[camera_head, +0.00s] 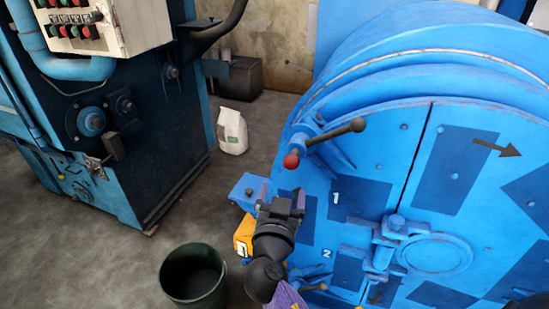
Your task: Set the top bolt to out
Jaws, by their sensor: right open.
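The blue drum blaster door (390,170) fills the right side of the view. At its upper left edge is a bolt handle (325,137), a dark bar with a red ball at its lower left end and a dark knob at its upper right end. It lies tilted. A blue latch (395,226) sits mid-door, and a lower dark handle (314,287) is partly hidden by my arm. My right gripper (281,204) is open and empty, below the red ball and apart from it, in front of the door's left edge. My left gripper is not in view.
A dark bucket (193,277) stands on the floor at the lower left of my right arm. A yellow object (243,235) is close beside the gripper. A white bag (232,131) stands behind. A blue machine (110,130) is at left.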

